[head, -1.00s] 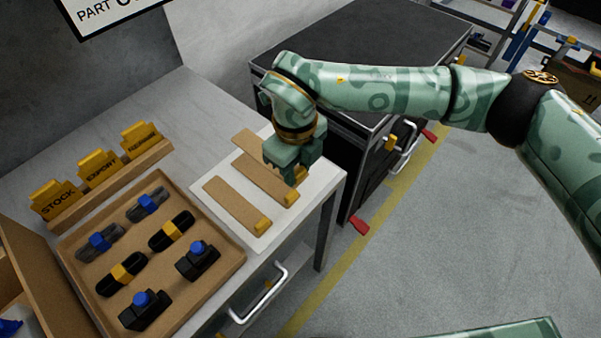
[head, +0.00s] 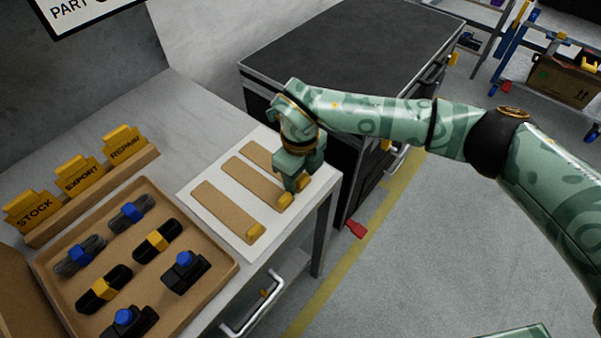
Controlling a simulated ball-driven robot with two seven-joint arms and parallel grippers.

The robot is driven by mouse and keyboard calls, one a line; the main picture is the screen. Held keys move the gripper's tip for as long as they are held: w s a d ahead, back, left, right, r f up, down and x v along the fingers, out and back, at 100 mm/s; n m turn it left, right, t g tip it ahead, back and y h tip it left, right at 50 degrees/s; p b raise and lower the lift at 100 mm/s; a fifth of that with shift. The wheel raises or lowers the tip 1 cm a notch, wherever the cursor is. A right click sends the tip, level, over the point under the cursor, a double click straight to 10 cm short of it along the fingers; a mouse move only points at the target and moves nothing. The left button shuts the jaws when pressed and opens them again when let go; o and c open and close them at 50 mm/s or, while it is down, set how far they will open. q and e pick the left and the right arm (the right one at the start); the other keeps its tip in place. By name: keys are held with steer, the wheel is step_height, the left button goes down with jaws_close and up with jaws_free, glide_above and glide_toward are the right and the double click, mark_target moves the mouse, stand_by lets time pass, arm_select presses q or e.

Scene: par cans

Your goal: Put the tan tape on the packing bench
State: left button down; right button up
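Three flat tan strips with yellow ends lie side by side on a white sheet on the bench (head: 300,237): the near strip (head: 222,207), the middle strip (head: 252,181) and the far strip (head: 258,154). No roll of tan tape can be made out, and I cannot tell whether a strip is the tape. My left gripper is not in view.
A tan tray (head: 222,262) holds several black items with blue or yellow parts. Yellow STOCK, EXPORT and REPAIR cards (head: 80,175) stand behind it. A dark cabinet (head: 340,45) stands beyond the bench. A shelf cart with a cardboard box (head: 565,80) is at the right.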

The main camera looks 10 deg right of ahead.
steer(key=shift+r, duration=0.15)
step_height(320, 180, up, 12)
steer(key=p, duration=0.3)
